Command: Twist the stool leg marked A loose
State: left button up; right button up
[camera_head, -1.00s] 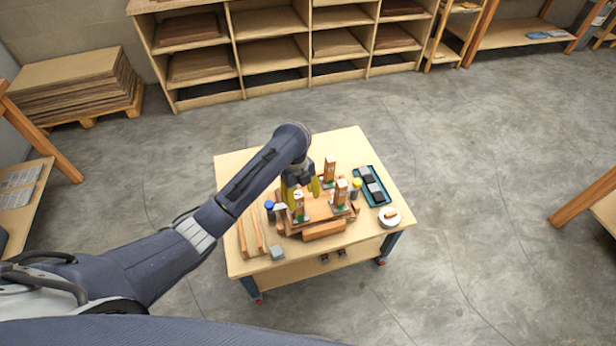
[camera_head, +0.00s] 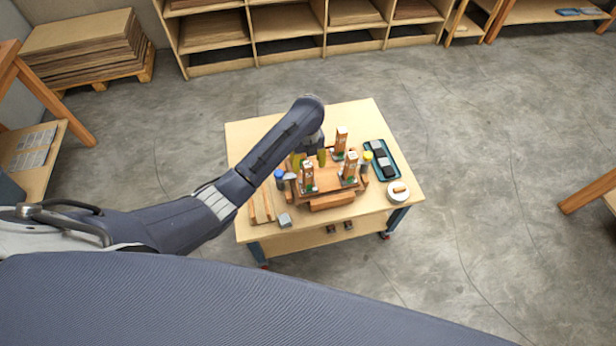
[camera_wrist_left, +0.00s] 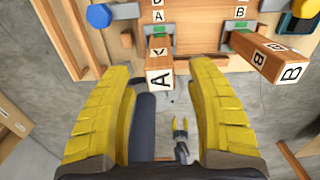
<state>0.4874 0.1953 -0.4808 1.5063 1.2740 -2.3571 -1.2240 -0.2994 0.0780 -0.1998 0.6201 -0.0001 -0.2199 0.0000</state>
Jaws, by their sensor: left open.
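The stool lies on the table with its legs standing up. In the left wrist view, the leg marked A (camera_wrist_left: 160,76) stands with its lettered end toward the camera. In the head view, it appears to be the front left leg (camera_head: 308,178). My left gripper (camera_head: 309,159) is open just behind it there. In the wrist view, the yellow fingers of that gripper (camera_wrist_left: 162,84) are spread to either side of leg A, with visible gaps. The leg marked B (camera_wrist_left: 268,58) stands to the right. A small yellow gripper, apparently my right one (camera_wrist_left: 181,127), shows open lower down.
A blue-topped clamp (camera_head: 279,175) is left of the stool and a yellow-topped one (camera_head: 367,157) right of it. Wooden strips (camera_head: 261,206) and a grey block (camera_head: 285,220) lie on the left. A teal tray (camera_head: 382,160) and a white round dish (camera_head: 398,192) are on the right.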

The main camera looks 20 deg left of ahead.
aim_at(308, 178)
pick_arm(q)
notch_tip(308, 178, down, 9)
dwell(0.5)
grip_shut()
jog(key=shift+n, duration=1.8)
